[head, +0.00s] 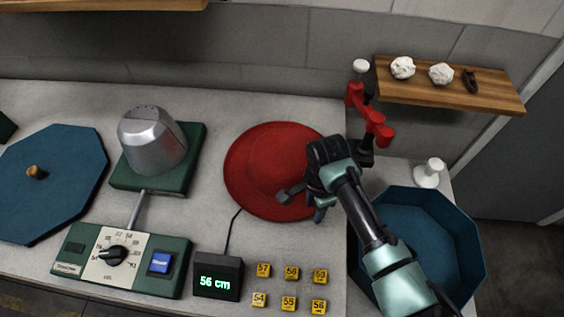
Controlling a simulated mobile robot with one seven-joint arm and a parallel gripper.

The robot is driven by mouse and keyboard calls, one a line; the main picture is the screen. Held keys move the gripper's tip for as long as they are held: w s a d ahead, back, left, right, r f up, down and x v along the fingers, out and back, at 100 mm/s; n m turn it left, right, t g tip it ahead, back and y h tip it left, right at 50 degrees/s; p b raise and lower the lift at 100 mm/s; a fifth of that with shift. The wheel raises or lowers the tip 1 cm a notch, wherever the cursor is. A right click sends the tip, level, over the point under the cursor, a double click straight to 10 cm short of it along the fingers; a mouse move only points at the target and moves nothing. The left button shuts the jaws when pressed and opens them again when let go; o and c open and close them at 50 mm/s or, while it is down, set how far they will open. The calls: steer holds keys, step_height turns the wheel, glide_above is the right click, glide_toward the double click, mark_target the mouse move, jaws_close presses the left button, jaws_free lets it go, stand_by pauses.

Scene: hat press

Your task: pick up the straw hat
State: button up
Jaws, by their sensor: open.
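A red wide-brimmed hat (262,165) lies on the grey worktop, right of its middle. It is the only hat in view, and I cannot tell its material from here. My gripper (304,203) is over the hat's lower right brim, with its fingers apart and nothing seen between them. I cannot tell whether the fingers touch the brim. My gripper and wrist hide the hat's right edge.
A metal hat block (152,140) on a green base and a control box (122,260) stand left. A display reading 56 cm (218,276) and several yellow number tags (291,272) are in front. A blue octagonal bin (465,235) and a red clamp-like stand (370,115) are right.

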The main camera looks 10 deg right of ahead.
steer(key=shift+f, duration=0.15)
jaws_close()
stand_by(0.4)
step_height(320, 180, up, 10)
stand_by(0.5)
stand_by(2.0)
